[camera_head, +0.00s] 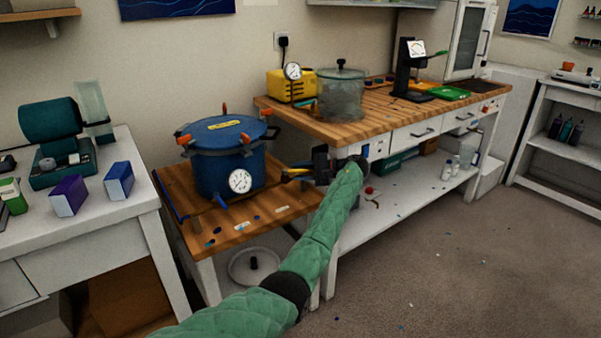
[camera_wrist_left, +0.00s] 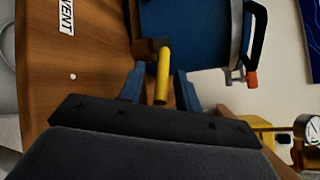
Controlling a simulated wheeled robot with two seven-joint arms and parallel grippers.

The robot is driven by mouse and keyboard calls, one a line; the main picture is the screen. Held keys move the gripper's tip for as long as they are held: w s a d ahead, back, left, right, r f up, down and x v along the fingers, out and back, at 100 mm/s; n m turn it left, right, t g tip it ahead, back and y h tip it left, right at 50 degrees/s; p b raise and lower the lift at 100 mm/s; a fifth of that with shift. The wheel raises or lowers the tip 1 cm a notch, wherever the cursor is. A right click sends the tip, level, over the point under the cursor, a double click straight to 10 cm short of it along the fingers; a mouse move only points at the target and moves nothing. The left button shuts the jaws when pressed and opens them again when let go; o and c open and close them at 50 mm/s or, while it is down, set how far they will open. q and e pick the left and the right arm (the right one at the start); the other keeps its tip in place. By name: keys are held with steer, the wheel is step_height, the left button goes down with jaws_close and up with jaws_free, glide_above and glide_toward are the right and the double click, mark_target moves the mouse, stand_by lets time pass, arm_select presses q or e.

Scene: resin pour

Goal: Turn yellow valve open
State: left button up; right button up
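The yellow valve handle (camera_head: 295,173) sticks out from the right side of the blue pressure pot (camera_head: 215,170), which stands on the low wooden table. In the left wrist view the yellow valve handle (camera_wrist_left: 163,85) runs from a brown fitting (camera_wrist_left: 150,48) at the pot's wall towards my wrist. My left gripper (camera_head: 311,168) is at the handle. In the left wrist view the fingers of my left gripper (camera_wrist_left: 158,77) are apart on either side of the handle, with a visible gap on each side. My right gripper is out of view.
A white "VENT" label (camera_wrist_left: 66,16) is on the wooden table top. The higher workbench (camera_head: 375,118) stands just right of my gripper, with a yellow gauge box (camera_head: 285,88) and a clear chamber (camera_head: 341,98). A white desk (camera_head: 115,195) is at the left.

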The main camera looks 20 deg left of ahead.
arm_select(q)
steer(key=v, duration=0.7)
steer(key=shift+d, duration=0.35)
